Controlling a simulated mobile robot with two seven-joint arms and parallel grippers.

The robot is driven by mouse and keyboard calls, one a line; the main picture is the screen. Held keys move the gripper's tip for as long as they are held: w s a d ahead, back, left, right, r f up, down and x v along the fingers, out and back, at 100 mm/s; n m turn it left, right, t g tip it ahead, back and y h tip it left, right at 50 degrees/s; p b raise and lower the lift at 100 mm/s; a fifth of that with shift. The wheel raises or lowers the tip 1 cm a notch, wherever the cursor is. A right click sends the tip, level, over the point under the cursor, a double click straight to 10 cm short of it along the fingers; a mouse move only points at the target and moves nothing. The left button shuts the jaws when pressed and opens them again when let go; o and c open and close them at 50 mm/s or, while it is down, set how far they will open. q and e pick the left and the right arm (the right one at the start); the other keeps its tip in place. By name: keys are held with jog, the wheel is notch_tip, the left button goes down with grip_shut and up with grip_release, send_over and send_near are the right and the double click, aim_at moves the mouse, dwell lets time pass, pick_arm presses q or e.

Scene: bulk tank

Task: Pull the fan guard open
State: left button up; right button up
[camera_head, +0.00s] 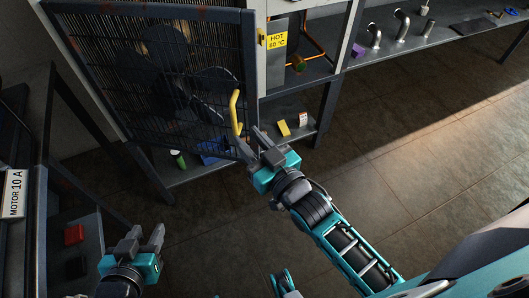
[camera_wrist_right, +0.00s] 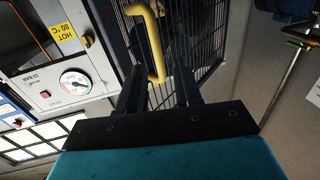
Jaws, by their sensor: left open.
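The fan guard (camera_head: 95,75) is a dark wire-mesh panel in a grey frame, standing in front of the fan (camera_head: 170,75) at the upper left. Its yellow bar handle (camera_head: 236,112) is near the right edge; it also shows in the right wrist view (camera_wrist_right: 151,38). My right gripper (camera_head: 249,139) is open just below the handle. In the right wrist view its fingers (camera_wrist_right: 159,82) stand either side of the handle's near end; I cannot tell whether they touch it. My left gripper (camera_head: 146,236) is open and empty at the lower left, away from the guard.
A cabinet with a "HOT 80 °C" label (camera_head: 276,40) adjoins the guard on the right. A shelf below holds a yellow block (camera_head: 284,128). A "MOTOR 10 A" box (camera_head: 14,193) and a red block (camera_head: 74,234) are at left. The tiled floor (camera_head: 420,140) is clear.

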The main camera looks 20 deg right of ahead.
pick_arm(q)
jog(key=shift+s+a+f, duration=0.2)
jog(key=shift+s, duration=0.1)
pick_arm(e)
jog(key=v, duration=0.5)
jog(key=shift+s, duration=0.3)
jog(key=shift+c, duration=0.4)
